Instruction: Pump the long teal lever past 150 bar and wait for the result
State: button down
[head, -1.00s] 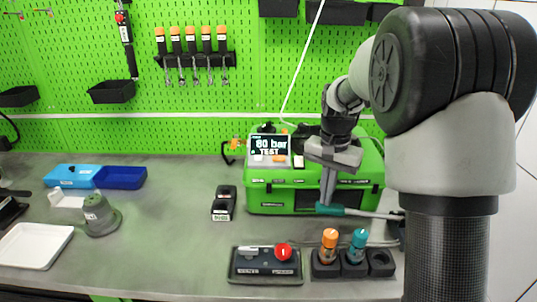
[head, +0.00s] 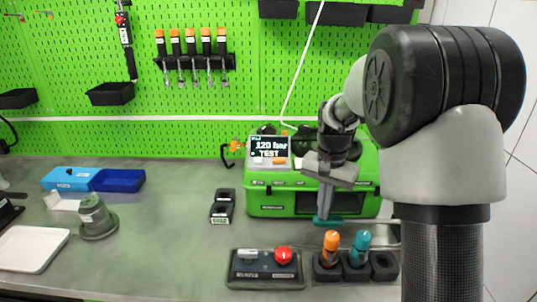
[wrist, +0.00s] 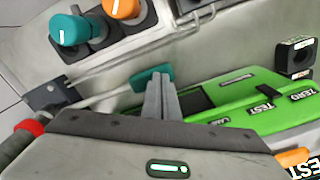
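The long lever has a teal grip (head: 327,221) in front of the green pump case (head: 270,201); its thin rod shows in the wrist view (wrist: 105,97). My gripper (head: 324,214) points down at the teal grip, and its fingers (wrist: 160,80) look closed together. The fingertips overlap the teal grip in the wrist view and seem to touch it; I see no part of it clearly between them. The display (head: 270,147) on the case reads 120 bar, TEST.
A control box with a red button (head: 284,256) stands in front. A holder beside it carries an orange-capped bottle (head: 331,245) and a teal-capped bottle (head: 360,249). A small black block (head: 223,207) stands left of the case.

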notch_tip(320, 180, up, 8)
jog(key=d+p, duration=0.1)
jog(key=p, duration=0.5)
jog(key=shift+f, duration=0.15)
dwell(0.4)
jog(key=shift+a+f+b, duration=0.25)
jog(key=shift+f+b, duration=0.9)
jog(key=shift+f, duration=0.8)
jog(key=shift+a+f+b, duration=0.2)
jog(key=shift+f+b, duration=0.95)
jog(key=shift+f, duration=0.75)
notch_tip(320, 180, up, 8)
jog(key=p, duration=0.6)
jog(key=shift+d, duration=0.45)
jog(key=shift+r, duration=0.2)
notch_tip(320, 180, up, 6)
jog(key=p, duration=0.5)
jog(key=shift+f, duration=0.1)
